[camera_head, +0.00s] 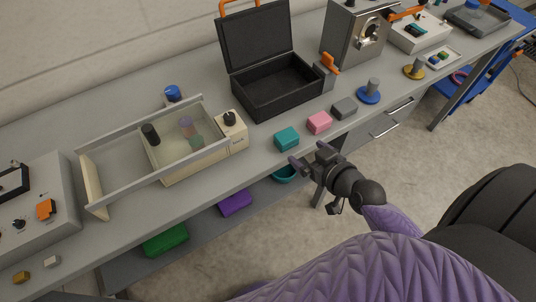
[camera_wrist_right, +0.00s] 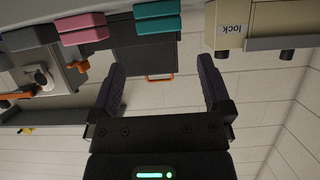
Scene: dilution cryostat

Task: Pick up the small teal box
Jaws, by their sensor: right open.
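The small teal box (camera_head: 287,139) sits on the grey bench near its front edge, left of a pink box (camera_head: 319,122). My right gripper (camera_head: 307,156) is open and empty at the bench's front edge, just below the teal box in the head view. In the right wrist view the picture is upside down. The teal box (camera_wrist_right: 157,18) is at the top, ahead of the open fingers (camera_wrist_right: 162,68) and roughly in line with the space between them, apart from both. My left gripper is not in view.
A grey box (camera_head: 344,108) and a blue round-based piece (camera_head: 369,92) stand right of the pink box. An open black case (camera_head: 280,88) is behind. A beige-based device with a clear bath (camera_head: 187,157) stands left.

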